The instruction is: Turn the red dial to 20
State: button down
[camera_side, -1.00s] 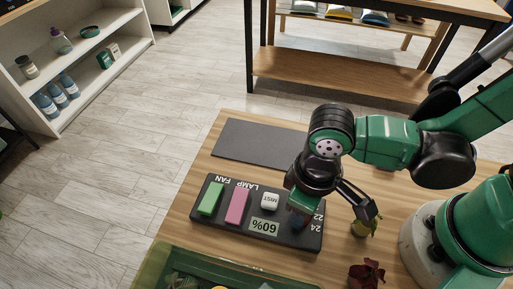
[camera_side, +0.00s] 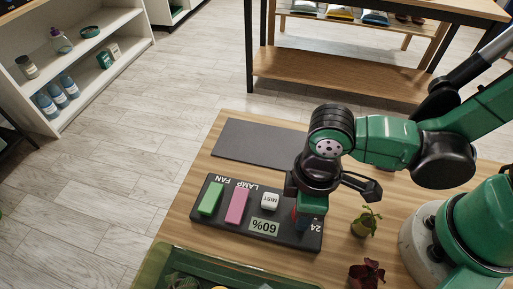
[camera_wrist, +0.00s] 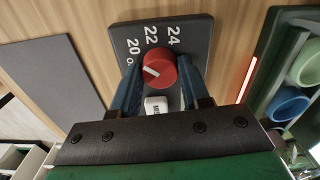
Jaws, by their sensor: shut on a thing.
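The red dial (camera_wrist: 161,66) sits on a dark control panel (camera_wrist: 195,32) between the two blue fingers of my gripper (camera_wrist: 160,72) in the wrist view. The fingers are closed against its sides. Its white pointer line aims left and slightly up, at a small mark just below the printed 20 (camera_wrist: 133,47). The 22 (camera_wrist: 151,34) and 24 (camera_wrist: 173,35) follow around the arc. In the side view my gripper (camera_side: 306,217) is low over the right end of the panel (camera_side: 212,226), hiding most of the dial.
The panel also carries a green switch (camera_side: 211,198), a pink switch (camera_side: 237,206), a white MIST button (camera_side: 270,201) and a 60% display (camera_side: 264,227). A seedling pot (camera_side: 361,228) and a dark red plant (camera_side: 366,273) stand to the right. A grey mat (camera_side: 255,143) lies behind the panel.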

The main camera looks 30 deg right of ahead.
jog(key=c, duration=0.7)
grip_release()
jog(key=shift+r, duration=0.1)
jog(key=shift+r, duration=2.75)
jog(key=w+d+r+m+t, duration=0.3)
jog(key=w+d+m, duration=0.1)
jog(key=d, duration=0.4)
jog(key=w+d+r+m+t, duration=0.3)
jog(key=w+d+m+t, duration=0.1)
jog(key=d, duration=0.4)
jog(key=shift+w+d+m, duration=0.15)
jog(key=shift+w+m, duration=0.4)
jog(key=shift+m, duration=0.45)
